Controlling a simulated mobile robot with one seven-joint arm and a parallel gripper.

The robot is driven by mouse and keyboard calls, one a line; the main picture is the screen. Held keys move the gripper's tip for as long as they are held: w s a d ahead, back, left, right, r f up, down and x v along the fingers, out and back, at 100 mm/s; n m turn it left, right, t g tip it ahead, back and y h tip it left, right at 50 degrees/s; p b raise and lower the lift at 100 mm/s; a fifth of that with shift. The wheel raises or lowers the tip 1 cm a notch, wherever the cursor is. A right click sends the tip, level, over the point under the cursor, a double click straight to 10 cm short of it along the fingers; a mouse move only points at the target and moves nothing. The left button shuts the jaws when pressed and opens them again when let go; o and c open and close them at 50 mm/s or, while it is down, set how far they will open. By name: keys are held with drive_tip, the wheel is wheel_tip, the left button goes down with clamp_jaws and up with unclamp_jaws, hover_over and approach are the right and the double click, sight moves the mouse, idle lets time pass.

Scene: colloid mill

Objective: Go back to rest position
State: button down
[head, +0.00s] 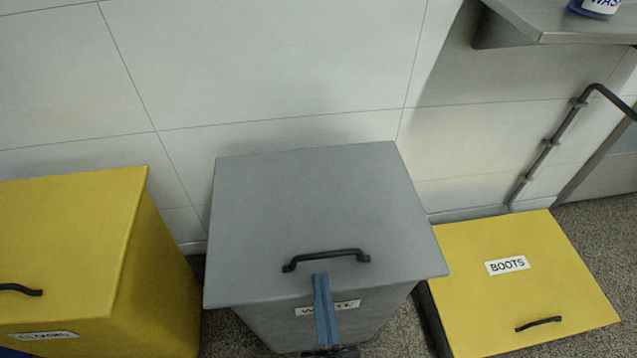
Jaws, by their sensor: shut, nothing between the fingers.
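My gripper (320,277) comes up from the bottom edge of the head view, with two long blue fingers closed side by side and nothing between them. Its fingertips show just below the black handle (326,259) on the lid of a grey bin (300,205). Whether the fingers touch the bin cannot be told. They cover the middle of the bin's white label (345,305), which cannot be read in full. The grey lid is down. Only a small dark part of the gripper's body shows at the bottom edge.
A yellow bin (70,235) stands on the left, its lid shut. A lower yellow box labelled BOOTS (507,265) is on the right. A steel shelf (560,22) holding a bottle (598,7) and a dark pipe (548,150) are at upper right. A tiled wall stands behind.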

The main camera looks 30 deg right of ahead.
drive_tip(key=v, duration=0.6)
drive_tip(key=shift+w+d+f, duration=0.1)
drive_tip(key=shift+w+f, duration=0.05)
drive_tip(key=shift+f, duration=0.15)
drive_tip(key=w+r+n+t+y, duration=0.2)
drive_tip(key=w+r+t+y, duration=0.1)
drive_tip(key=w+r, duration=1.2)
drive_tip(key=w+a+r+n+t+y, duration=0.1)
drive_tip(key=w+a+r+y, duration=0.15)
drive_tip(key=r, duration=0.65)
drive_tip(key=w+a+r+t+y, duration=0.1)
drive_tip(key=w+r, duration=0.2)
drive_tip(key=r, duration=0.6)
drive_tip(key=s+a+r+n+t+y, duration=0.1)
drive_tip(key=s+a+r, duration=0.2)
drive_tip(key=r, duration=0.5)
drive_tip(key=s+a+r+y, duration=0.1)
drive_tip(key=s+a+r, duration=0.2)
drive_tip(key=r, duration=0.4)
drive_tip(key=s+a+r+n+t+y, duration=0.15)
drive_tip(key=s+r, duration=0.25)
drive_tip(key=r, duration=0.4)
wheel_tip(320, 180, up, 35)
drive_tip(key=w+p, duration=0.1)
drive_tip(key=p, duration=3.4)
drive_tip(key=shift+w+a+f+g+p, duration=0.2)
drive_tip(key=shift+a+g+p, duration=0.1)
drive_tip(key=shift+g+p, duration=0.05)
